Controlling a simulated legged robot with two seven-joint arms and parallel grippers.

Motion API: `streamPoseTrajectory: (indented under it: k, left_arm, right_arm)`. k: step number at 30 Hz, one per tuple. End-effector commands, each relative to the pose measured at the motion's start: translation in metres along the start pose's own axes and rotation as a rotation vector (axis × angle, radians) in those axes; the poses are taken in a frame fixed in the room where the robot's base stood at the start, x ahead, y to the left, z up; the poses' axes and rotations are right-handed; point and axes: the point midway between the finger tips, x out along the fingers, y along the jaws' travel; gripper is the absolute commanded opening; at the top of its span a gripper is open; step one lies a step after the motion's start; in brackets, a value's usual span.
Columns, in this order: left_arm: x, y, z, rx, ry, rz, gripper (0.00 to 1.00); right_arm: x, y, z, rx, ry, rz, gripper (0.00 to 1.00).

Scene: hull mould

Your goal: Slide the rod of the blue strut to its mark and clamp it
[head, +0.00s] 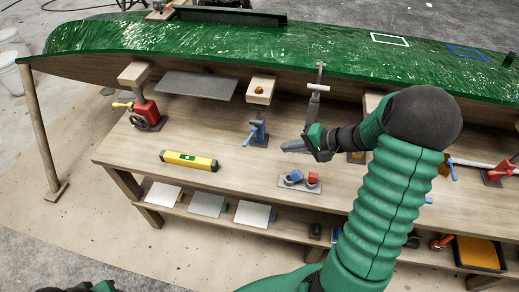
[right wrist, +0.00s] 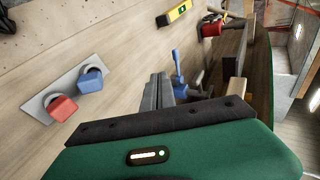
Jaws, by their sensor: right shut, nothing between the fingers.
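The blue strut (head: 257,129) stands on the wooden bench under the green hull, its blue handle sticking out to the left. A wooden pad block (head: 261,90) sits above it, under the hull. In the right wrist view the blue strut (right wrist: 178,66) is just beyond my fingertips, partly hidden by them. The mark on its rod cannot be made out. My right gripper (head: 284,147) is shut and empty, to the right of and slightly below the strut, apart from it. Only a dark and green part of my left gripper (head: 100,287) shows at the bottom edge; its fingers are hidden.
A red strut (head: 145,113) stands left and another red one (head: 497,172) far right. A yellow level (head: 188,160) lies on the bench. A grey plate (head: 284,184) with a blue and a red cap lies in front of my right gripper. The hull (head: 230,40) overhangs behind.

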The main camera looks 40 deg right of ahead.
Motion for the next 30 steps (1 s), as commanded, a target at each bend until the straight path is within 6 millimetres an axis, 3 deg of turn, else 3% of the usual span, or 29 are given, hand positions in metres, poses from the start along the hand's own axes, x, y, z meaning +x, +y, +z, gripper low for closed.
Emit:
streamPoseTrajectory:
  k: [5,16,21,30]
  left_arm:
    - [0.000,0.000,0.000,0.000,0.001,0.000,0.36]
    - [0.005,0.000,0.001,0.001,0.001,0.000,0.36]
    - [-0.002,0.000,-0.001,0.000,0.001,0.000,0.36]
    - [-0.003,0.000,-0.001,0.000,0.001,0.000,0.36]
  right_arm:
    - [0.023,-0.001,0.000,0.003,-0.003,-0.003,0.00]
    - [0.103,-0.002,0.002,0.001,-0.003,0.001,0.00]
    - [0.118,-0.025,0.000,-0.002,-0.001,0.000,0.00]
    - [0.125,-0.032,0.000,-0.001,0.000,0.001,0.00]
